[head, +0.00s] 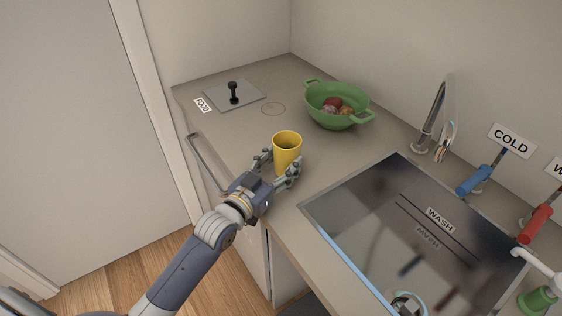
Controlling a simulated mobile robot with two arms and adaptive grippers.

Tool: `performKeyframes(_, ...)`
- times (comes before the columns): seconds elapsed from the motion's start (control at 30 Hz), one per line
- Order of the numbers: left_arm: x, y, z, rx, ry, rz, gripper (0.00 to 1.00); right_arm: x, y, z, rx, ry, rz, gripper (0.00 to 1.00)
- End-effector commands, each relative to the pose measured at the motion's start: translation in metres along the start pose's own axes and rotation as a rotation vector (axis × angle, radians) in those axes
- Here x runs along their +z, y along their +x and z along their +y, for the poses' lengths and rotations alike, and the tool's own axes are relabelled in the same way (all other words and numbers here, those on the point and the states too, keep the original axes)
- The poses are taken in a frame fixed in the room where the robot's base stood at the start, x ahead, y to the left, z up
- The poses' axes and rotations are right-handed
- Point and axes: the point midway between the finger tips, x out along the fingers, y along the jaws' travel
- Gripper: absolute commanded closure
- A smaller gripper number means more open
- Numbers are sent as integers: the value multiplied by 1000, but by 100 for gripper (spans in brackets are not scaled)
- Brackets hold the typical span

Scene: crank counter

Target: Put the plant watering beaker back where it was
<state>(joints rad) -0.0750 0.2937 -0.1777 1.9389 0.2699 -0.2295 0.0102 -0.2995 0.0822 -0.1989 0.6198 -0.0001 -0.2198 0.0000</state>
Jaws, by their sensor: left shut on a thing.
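The yellow beaker (287,146) is upright between the fingers of my left gripper (276,170), over the counter left of the sink. My left gripper is shut on it. I cannot tell whether its base touches the counter. A thin brown ring mark (273,109) lies on the bare counter behind the beaker, left of the green colander. My right gripper does not show.
A green colander (338,106) with round produce stands behind the beaker. A grey plate with a black knob (233,94) lies at the back left. The sink (410,225), a tap (430,120), a blue COLD lever (474,180) and a red lever (536,222) are at the right.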

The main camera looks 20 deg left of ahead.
Motion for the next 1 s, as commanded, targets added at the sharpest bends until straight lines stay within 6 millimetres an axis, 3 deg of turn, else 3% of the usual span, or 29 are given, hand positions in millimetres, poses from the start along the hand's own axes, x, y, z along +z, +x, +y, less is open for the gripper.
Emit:
performKeyframes(0.33, 2, 0, 0, 0, 1, 3, 79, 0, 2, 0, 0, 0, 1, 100)
performKeyframes(0.37, 3, 0, 0, 0, 1, 0, 43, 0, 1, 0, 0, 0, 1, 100)
performKeyframes(0.43, 3, 0, 0, 0, 1, -1, 27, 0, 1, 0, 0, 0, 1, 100)
performKeyframes(0.87, -2, 0, 0, 0, 1, 1, 27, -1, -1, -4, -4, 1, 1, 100)
performKeyframes(1.0, 2, -16, 0, -1, 1, -2, 27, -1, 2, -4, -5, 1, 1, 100)
